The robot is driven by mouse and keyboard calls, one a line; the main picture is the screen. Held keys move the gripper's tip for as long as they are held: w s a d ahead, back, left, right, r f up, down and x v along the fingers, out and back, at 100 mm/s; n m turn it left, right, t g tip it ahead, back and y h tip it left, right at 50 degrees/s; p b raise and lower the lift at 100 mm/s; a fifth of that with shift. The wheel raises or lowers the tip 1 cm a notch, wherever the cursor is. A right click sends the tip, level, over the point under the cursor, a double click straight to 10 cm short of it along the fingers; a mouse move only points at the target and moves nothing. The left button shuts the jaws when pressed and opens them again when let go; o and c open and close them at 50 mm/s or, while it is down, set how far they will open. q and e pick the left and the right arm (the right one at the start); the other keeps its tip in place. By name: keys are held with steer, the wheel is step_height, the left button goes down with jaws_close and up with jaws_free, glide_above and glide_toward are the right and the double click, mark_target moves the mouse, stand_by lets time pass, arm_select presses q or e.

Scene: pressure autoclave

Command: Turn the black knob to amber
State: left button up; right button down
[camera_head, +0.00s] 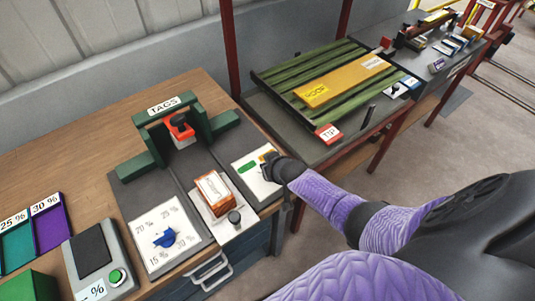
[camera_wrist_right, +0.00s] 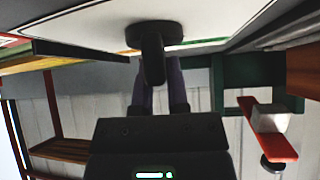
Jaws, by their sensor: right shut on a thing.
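The black knob (camera_wrist_right: 152,52) shows in the right wrist view as a round base on a white plate with a handle standing out from it. My right gripper (camera_wrist_right: 161,85) has its two fingers closed about the handle. In the head view my right gripper (camera_head: 268,162) is over the white plate (camera_head: 250,180), which carries a green mark (camera_head: 248,167) and an amber mark (camera_head: 264,157) partly covered by the gripper. The knob is hidden behind the gripper there, so I cannot tell its pointing. My left gripper is in neither view.
A blue knob (camera_head: 165,238) sits on a percent dial plate to the left. A brown block (camera_head: 213,194) and a small black knob (camera_head: 234,217) lie between. A green TAGS frame (camera_head: 165,106) stands behind, and a green slatted rack (camera_head: 325,75) is beyond.

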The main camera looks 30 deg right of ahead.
steer(key=shift+a+r+m+h, duration=0.1)
steer(key=shift+m+h, duration=0.2)
steer(key=shift+m, duration=0.2)
steer(key=shift+f+m+h, duration=0.2)
steer(key=shift+m+h, duration=0.4)
steer(key=shift+m, duration=0.2)
steer(key=shift+d+m+g+h+b, duration=0.2)
steer(key=shift+m+g+h+b, duration=0.2)
steer(key=shift+m+h+b, duration=0.4)
steer(key=shift+s+d+r+m+h, duration=0.15)
steer(key=shift+m+h, duration=0.15)
steer(key=shift+m, duration=0.3)
steer(key=c, duration=0.6)
jaws_free()
